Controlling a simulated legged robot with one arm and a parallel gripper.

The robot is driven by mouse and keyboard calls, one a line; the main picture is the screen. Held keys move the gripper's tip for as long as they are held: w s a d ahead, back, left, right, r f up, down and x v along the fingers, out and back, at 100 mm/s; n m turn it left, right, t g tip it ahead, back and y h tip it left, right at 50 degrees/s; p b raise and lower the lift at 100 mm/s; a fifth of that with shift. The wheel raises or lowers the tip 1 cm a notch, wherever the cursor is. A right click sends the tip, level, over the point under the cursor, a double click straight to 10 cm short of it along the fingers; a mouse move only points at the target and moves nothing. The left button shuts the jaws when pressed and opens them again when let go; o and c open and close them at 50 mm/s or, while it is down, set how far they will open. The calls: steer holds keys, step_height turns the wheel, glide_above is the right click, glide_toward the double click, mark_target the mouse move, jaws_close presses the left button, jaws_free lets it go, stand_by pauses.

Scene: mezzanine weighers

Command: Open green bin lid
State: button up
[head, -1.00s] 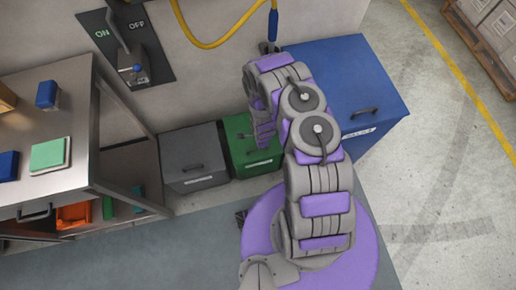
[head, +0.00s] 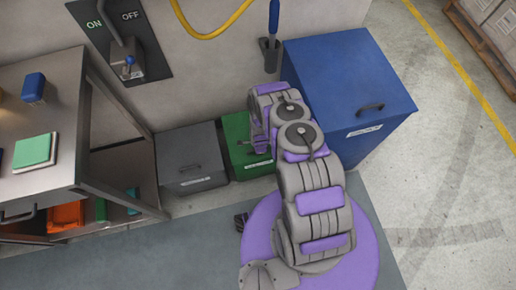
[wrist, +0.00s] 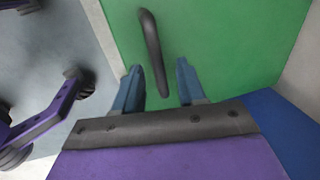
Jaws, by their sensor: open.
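The green bin (head: 236,140) stands against the wall between a grey bin and a large blue bin. Its lid looks shut, and my arm covers its right part in the head view. In the wrist view the green lid (wrist: 225,45) fills the upper middle and right, with its dark bar handle (wrist: 152,50) lying just beyond my fingertips. My gripper (wrist: 158,72) is open and empty, its two blue fingers apart, the handle's near end in line with the gap between them. In the head view my gripper is mostly hidden behind my arm.
The grey bin (head: 186,157) is directly left of the green one. The blue bin (head: 350,90) rises higher on the right. A metal table (head: 50,110) with a shelf stands at left. A lever switch (head: 125,62) is on the wall. Open floor (head: 440,200) lies at right.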

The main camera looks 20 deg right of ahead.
steer(key=shift+f, duration=0.1)
steer(key=shift+c, duration=0.2)
jaws_close()
stand_by(0.5)
